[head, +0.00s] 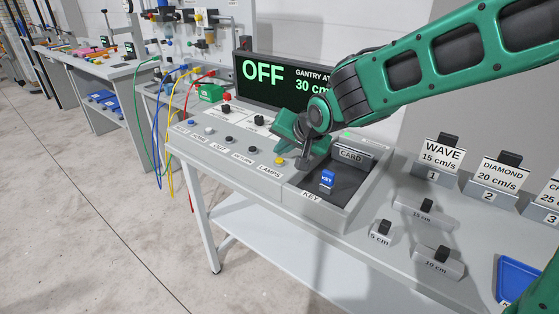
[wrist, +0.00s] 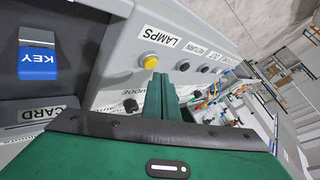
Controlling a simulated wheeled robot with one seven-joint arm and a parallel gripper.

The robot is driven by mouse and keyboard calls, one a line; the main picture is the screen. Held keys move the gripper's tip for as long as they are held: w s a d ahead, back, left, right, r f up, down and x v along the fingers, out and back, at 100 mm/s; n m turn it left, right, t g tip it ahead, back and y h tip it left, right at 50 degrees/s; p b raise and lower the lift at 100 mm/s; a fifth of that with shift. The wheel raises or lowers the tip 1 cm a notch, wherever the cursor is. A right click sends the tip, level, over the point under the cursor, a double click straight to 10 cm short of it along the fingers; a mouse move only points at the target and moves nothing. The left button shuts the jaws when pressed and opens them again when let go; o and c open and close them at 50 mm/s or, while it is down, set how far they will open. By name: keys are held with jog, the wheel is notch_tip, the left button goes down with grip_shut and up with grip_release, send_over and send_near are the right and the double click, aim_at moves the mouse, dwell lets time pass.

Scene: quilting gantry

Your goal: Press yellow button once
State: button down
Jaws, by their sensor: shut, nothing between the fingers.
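The yellow button (head: 279,161) sits on the sloped grey console panel, at the right end of a row of small buttons, next to the LAMPS label. In the wrist view the yellow button (wrist: 151,61) shows whole, just beyond my fingertips. My gripper (head: 301,163) is shut and empty, pointing down over the panel just right of the button in the head view. In the wrist view my gripper's fingers (wrist: 161,80) are together, their tips close to the button. I cannot tell whether they touch it; a small gap seems to show.
A recessed tray (head: 335,190) with a blue KEY block (head: 327,178) lies right of the button. Other buttons and knobs line the panel. A display (head: 285,80) reads OFF behind. Labelled blocks (head: 439,160) stand at right. Coloured cables (head: 172,100) hang at the left.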

aim_at(282, 167)
jog(key=shift+f, duration=0.35)
jog(key=shift+f, duration=0.5)
dwell(0.8)
jog(key=shift+r, duration=0.9)
jog(key=shift+r, duration=0.1)
notch_tip(282, 167, up, 5)
jog(key=shift+f, duration=0.1)
dwell(0.6)
dwell(0.4)
